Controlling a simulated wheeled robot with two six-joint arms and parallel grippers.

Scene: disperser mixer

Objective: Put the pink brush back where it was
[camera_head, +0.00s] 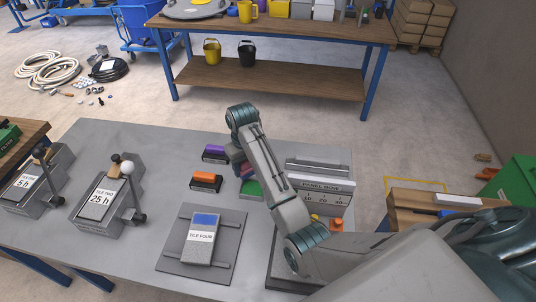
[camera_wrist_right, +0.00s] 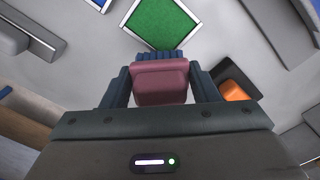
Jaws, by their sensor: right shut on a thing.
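My right gripper (camera_head: 238,160) is over the grey table and mostly hidden behind its own arm in the head view. In the right wrist view my right gripper (camera_wrist_right: 160,88) is shut on the pink brush (camera_wrist_right: 160,75), with a finger on each side. Dark blue bristles show beyond its pink block. In the head view only a bit of the pink brush (camera_head: 246,170) shows beside the arm. Any empty holder for it is not clearly visible. My left gripper is not in view.
A purple brush (camera_head: 215,153) and an orange brush (camera_head: 205,179) sit in dark holders left of the gripper. A green pad (camera_head: 251,188) lies close by. A panel box (camera_head: 320,188) stands to the right, and a tile plate (camera_head: 225,262) in front.

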